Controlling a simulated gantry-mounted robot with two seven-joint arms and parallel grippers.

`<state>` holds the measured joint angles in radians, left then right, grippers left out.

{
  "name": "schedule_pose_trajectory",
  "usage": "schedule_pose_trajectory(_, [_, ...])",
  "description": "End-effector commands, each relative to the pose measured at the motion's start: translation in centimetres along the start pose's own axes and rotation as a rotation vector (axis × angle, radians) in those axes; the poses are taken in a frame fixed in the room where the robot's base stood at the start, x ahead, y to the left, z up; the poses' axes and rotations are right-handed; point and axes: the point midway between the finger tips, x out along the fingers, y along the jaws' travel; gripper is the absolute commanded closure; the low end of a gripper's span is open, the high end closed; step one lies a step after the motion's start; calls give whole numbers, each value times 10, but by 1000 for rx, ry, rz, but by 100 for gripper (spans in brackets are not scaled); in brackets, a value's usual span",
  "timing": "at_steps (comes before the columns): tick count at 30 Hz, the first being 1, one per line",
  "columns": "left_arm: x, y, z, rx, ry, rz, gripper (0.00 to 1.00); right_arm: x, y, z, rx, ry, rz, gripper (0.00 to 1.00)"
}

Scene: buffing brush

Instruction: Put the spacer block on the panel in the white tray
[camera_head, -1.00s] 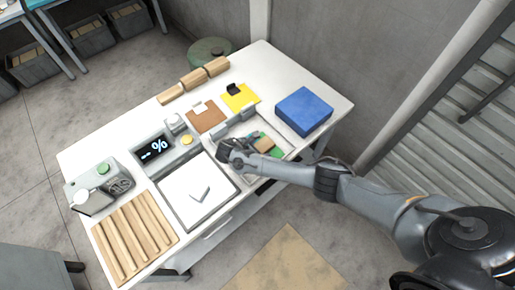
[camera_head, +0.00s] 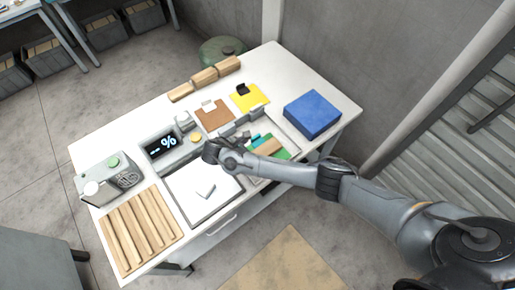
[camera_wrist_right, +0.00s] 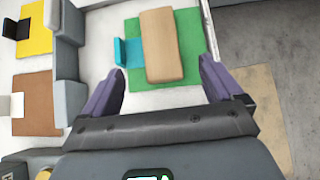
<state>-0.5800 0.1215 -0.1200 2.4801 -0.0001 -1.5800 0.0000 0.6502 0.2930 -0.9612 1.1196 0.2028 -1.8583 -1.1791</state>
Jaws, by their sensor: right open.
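The spacer block is a tan wooden block (camera_head: 268,147) lying flat on the green panel (camera_head: 282,154) in the white tray (camera_head: 286,132). In the right wrist view the block (camera_wrist_right: 160,45) rests on the green panel (camera_wrist_right: 190,40), right of a teal bracket (camera_wrist_right: 120,52). My right gripper (camera_head: 212,152) is over the near left side of the tray. Its two fingers (camera_wrist_right: 163,75) are open and apart, on either side of the block's near end, with nothing held. My left gripper is not in view.
A blue box (camera_head: 312,114) stands right. Yellow (camera_head: 247,99) and brown (camera_head: 214,116) panels lie behind. A display unit (camera_head: 163,146) and a slatted wooden rack (camera_head: 140,230) are left.

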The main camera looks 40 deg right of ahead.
Motion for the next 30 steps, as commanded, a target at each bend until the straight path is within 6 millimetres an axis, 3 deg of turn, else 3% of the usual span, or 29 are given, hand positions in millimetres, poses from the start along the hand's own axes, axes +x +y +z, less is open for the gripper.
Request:
schedule_pose_trajectory(8, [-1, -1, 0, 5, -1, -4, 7, -23, 0, -1, 2, 3, 2, 7])
schedule_pose_trajectory(11, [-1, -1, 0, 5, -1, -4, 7, -26, -8, -12, 9, 31, 5, 7])
schedule_pose_trajectory(14, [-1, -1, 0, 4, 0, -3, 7, -31, -25, -35, 39, 104, 15, 7])
schedule_pose_trajectory(18, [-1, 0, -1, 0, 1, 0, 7, -47, -68, -80, 149, 290, 17, 7])
schedule_pose_trajectory(22, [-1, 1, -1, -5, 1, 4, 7, -68, -118, -107, 347, 505, -27, 7])
schedule_pose_trajectory(26, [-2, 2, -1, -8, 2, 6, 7, -84, -164, -104, 613, 687, -110, 7])
schedule_pose_trajectory(30, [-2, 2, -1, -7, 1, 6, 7, -90, -205, -74, 910, 807, -204, 7])
